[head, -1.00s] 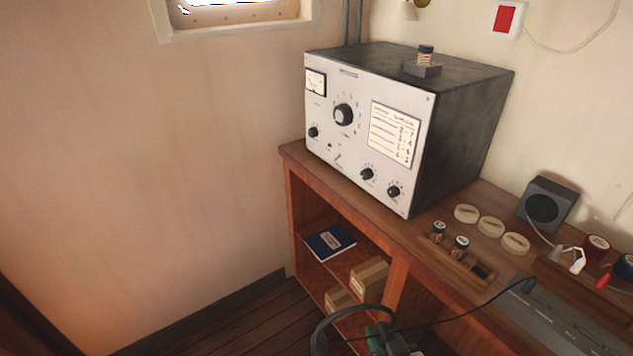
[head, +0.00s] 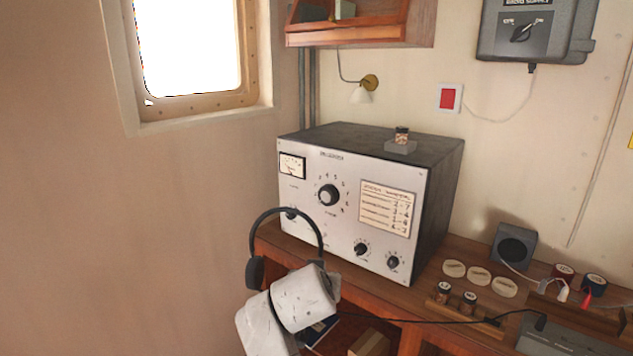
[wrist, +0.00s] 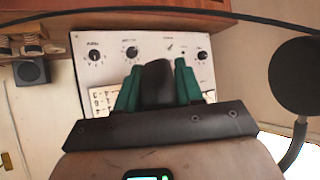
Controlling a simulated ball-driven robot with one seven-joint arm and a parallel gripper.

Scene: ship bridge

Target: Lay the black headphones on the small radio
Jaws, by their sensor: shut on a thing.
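The black headphones (head: 287,211) are held up in the air before the radio's lower left corner, band arched upward. One ear cup (head: 255,271) hangs free at left; the other is hidden behind my white arm in the head view. In the wrist view, the green fingers of my gripper (wrist: 158,88) are shut on a black part of the headphones, and the free cup (wrist: 299,76) shows at right. The only radio in sight (head: 335,205) has a pale dial panel and dark case and stands on the wooden desk. Its panel also shows in the wrist view (wrist: 180,27).
A grey block with a small coil (head: 401,146) sits on the radio's top, which is otherwise clear. A shelf (head: 360,35) and lamp (head: 361,94) are above. Right of the radio are pale discs (head: 478,276), a speaker (head: 514,247) and a coil rack (head: 463,312). A black cable crosses the desk front.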

